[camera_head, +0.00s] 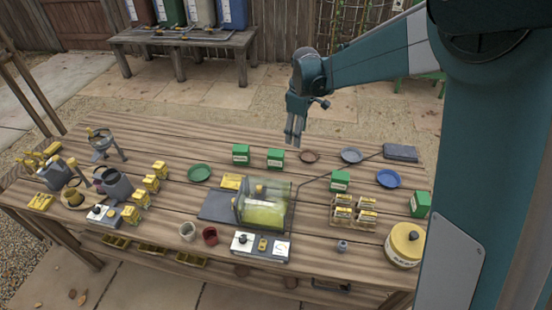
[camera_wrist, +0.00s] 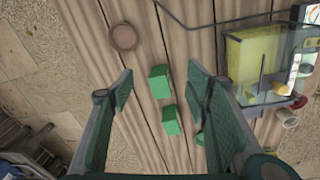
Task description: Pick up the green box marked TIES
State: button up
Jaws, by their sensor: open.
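Several green boxes with pale labels stand on the wooden table; the labels are too small to read, so I cannot tell which is marked TIES. In the head view, one green box (camera_head: 240,154) and a second green box (camera_head: 275,158) stand near the back edge. A third green box (camera_head: 339,181) is right of the clear case, and a fourth (camera_head: 420,203) is at the right. My gripper (camera_head: 294,138) is open and empty above the back edge. In the wrist view, the second box (camera_wrist: 159,82) and first box (camera_wrist: 171,120) appear between my open fingers (camera_wrist: 160,86).
A clear case (camera_head: 265,207) with yellow contents stands mid-table. A brown saucer (camera_head: 309,156), a grey plate (camera_head: 351,156) and a green plate (camera_head: 199,173) lie near the back boxes. Yellow boxes (camera_head: 152,183) and watering cans (camera_head: 116,184) crowd the left; a yellow-lidded tub (camera_head: 405,244) is right.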

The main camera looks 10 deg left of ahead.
aim_at(276, 153)
jog(key=w+a+f+n, duration=0.1)
jog(key=a+f, duration=0.1)
jog(key=w+a+f+n+p, duration=0.1)
jog(key=a+f, duration=0.2)
jog(key=w+a+f+g+p, duration=0.1)
jog(key=a+f, duration=0.2)
jog(key=shift+w+a+n, duration=0.1)
jog(key=shift+w+n, duration=0.3)
jog(key=shift+w+a+f, duration=0.1)
jog(key=shift+a+f, duration=0.35)
jog(key=shift+f, duration=0.1)
jog(key=shift+f, duration=1.3)
jog(key=shift+f+b, duration=0.3)
jog(key=shift+f, duration=2.3)
